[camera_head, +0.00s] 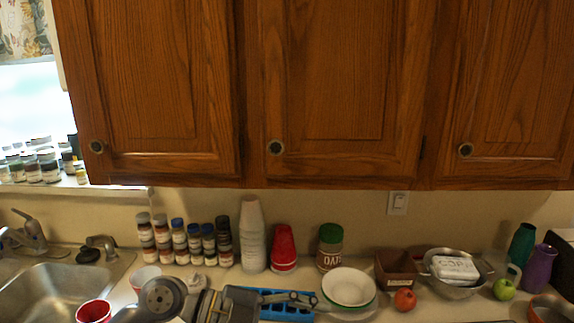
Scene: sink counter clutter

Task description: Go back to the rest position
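My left gripper (305,300) reaches in from the bottom left, low over the counter's front part, pointing right. Its fingers lie over a blue tray or rack (272,311) and partly hide it. I cannot tell whether they touch it, or whether the fingers are open or shut. Nothing is clearly seen between them. My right gripper is not in view.
Behind stand spice jars (186,243), white cups (252,236), red cups (283,250) and an oats jar (330,250). A colander (455,291) is right; the sink (40,297) is left. Cabinets (340,90) hang above.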

